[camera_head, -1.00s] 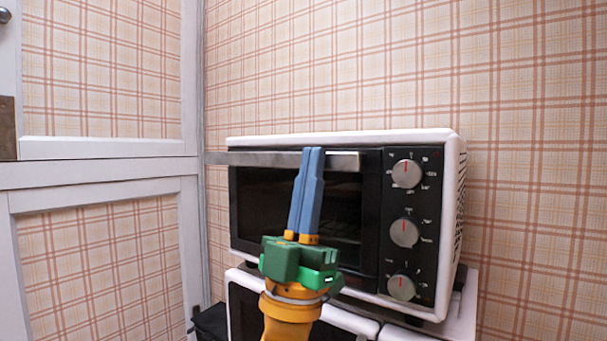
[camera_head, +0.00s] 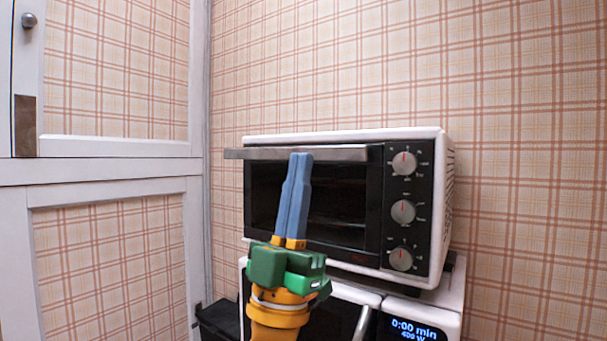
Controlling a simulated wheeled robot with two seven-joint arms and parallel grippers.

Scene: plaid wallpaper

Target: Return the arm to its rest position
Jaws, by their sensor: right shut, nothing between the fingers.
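My right gripper (camera_head: 300,157) is in the lower middle of the head view, with blue fingers, a green body and an orange wrist. Its fingers are together, pointing up, with nothing between them. They overlap the front of a white toaster oven (camera_head: 433,240) in the picture. The oven's dark glass door (camera_head: 340,205) looks closed. My left gripper is not in view.
The oven stands on a white microwave (camera_head: 455,305) with a lit display (camera_head: 413,331). A black bin-like object (camera_head: 215,322) is at lower left. A white panelled door (camera_head: 110,170) fills the left side, and plaid wall (camera_head: 530,150) is behind.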

